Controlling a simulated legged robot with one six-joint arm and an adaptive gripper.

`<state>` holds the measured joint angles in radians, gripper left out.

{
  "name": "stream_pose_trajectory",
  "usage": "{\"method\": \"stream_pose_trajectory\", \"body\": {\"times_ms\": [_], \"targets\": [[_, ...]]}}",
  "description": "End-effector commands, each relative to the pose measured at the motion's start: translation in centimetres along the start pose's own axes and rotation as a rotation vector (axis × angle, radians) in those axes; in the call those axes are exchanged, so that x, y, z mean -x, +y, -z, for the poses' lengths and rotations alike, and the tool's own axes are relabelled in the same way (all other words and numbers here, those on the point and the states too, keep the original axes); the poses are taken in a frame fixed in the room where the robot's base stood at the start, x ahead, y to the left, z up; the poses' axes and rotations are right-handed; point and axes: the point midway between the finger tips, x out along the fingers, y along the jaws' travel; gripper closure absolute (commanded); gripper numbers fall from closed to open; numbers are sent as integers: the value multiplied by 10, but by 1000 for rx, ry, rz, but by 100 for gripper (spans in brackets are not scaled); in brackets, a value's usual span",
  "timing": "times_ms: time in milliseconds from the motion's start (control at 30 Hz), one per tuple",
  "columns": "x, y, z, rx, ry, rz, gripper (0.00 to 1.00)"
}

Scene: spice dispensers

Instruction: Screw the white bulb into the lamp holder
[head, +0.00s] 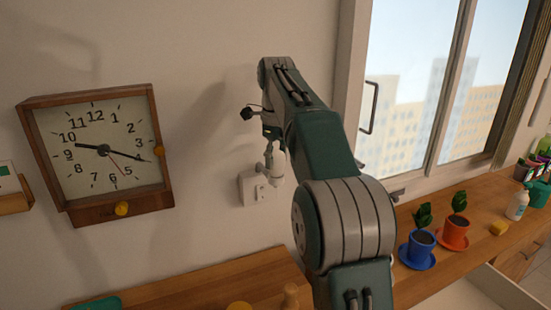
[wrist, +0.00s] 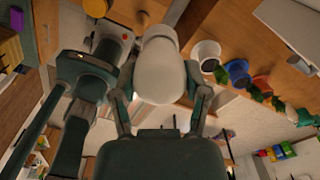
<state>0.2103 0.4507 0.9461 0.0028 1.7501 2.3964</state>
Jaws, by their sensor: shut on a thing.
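The white bulb (wrist: 161,62) fills the middle of the wrist view, with a rounded body and a narrower far end. My gripper (wrist: 160,88) is shut on it, one green-grey finger along each side. In the head view my gripper (head: 272,138) hangs in front of the wall, below the end of my arm, with a small white part, likely the bulb, under it. A white wall box (head: 250,188) with dark spots sits just behind and below my gripper. I cannot tell whether it is the lamp holder, or whether the bulb touches anything.
A wooden clock (head: 95,150) hangs on the wall at left. A window (head: 440,90) is at right. A blue pot (head: 419,247) and an orange pot (head: 454,233) with plants stand on the wooden counter, near a yellow block (head: 499,229) and a white bottle (head: 517,205).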

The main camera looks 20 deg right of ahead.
Motion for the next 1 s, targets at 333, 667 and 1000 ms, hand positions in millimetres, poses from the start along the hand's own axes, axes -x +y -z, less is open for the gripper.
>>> {"method": "stream_pose_trajectory", "body": {"times_ms": [333, 667, 1000], "targets": [[0, 0, 0, -39, 0, 1, 90], [0, 0, 0, -394, -2, 0, 90], [0, 0, 0, -460, -3, 0, 36]]}}
